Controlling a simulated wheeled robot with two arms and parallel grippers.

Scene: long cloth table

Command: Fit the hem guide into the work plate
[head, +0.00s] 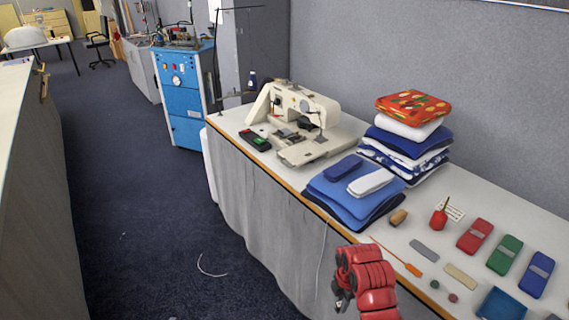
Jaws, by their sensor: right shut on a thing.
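A cream sewing machine (322,106) stands on the far part of the long table. A pale flat plate (303,152) juts out at its front, with small metal parts beside it; I cannot tell for certain that this is the work plate. My right gripper (342,299), on a red arm, is at the bottom centre, in front of the table's near edge and well apart from the machine. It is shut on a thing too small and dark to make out. I cannot pick out the hem guide. My left gripper is not in view.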

